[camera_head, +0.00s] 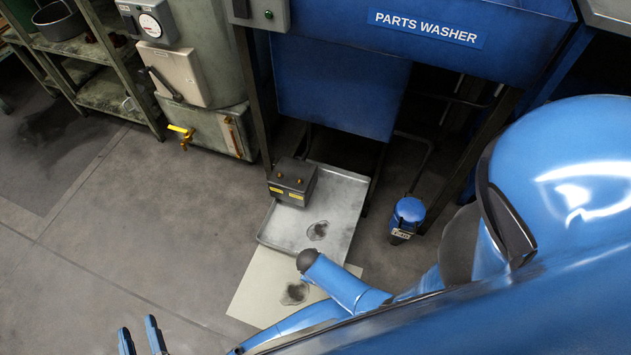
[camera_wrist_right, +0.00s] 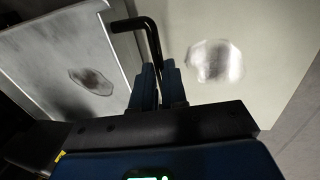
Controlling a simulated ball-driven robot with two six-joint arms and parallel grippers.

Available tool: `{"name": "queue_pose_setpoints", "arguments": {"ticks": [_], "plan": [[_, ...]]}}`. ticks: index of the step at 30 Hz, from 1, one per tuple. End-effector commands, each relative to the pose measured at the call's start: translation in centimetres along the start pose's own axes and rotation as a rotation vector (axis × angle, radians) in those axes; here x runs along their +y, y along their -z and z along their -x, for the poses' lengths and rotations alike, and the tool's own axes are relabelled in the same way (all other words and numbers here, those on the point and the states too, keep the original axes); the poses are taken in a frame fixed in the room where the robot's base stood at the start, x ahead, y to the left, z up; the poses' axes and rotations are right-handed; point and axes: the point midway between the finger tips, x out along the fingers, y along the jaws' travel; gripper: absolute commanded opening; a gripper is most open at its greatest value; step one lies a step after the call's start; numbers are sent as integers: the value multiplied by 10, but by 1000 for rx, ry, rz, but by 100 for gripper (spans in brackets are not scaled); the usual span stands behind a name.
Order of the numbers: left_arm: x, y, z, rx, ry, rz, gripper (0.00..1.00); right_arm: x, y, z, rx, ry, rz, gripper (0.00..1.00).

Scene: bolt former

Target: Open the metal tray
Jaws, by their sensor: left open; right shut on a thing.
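The metal tray (camera_head: 345,190) lies low on the floor under the blue parts washer, its front part sticking out, with a dark stain on its bottom. In the right wrist view the tray (camera_wrist_right: 50,45) is at the left, and a bent black handle (camera_wrist_right: 138,24) is at its edge. My right gripper (camera_wrist_right: 158,70) is shut on this handle, which runs down between its fingers. In the head view my right arm hides that gripper and the handle. My left gripper (camera_head: 137,327) is open and empty at the bottom left, well away from the tray.
A pale sheet (camera_head: 255,285) with a dark stain lies on the floor before the tray. A dark box (camera_head: 292,181) stands at the tray's left rear. A small blue canister (camera_head: 407,215) stands to its right. Open floor (camera_head: 150,230) lies to the left.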

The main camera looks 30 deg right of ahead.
Motion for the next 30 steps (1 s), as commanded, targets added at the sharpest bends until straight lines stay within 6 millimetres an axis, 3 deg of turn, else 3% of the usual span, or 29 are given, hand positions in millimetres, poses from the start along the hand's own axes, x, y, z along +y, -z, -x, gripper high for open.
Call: {"name": "queue_pose_setpoints", "arguments": {"ticks": [12, 13, 17, 30], "plan": [[0, 1, 0, 1, 0, 0, 43, 0, 0, 0, -2, 0, 0, 0], [0, 1, 0, 1, 0, 0, 43, 0, 0, 0, -2, 0, 0, 17], [0, 1, 0, 1, 0, 0, 43, 0, 0, 0, -1, 0, 0, 37], [0, 7, 0, 0, 0, 0, 43, 1, 0, 9, 1, -1, 1, 38]]}}
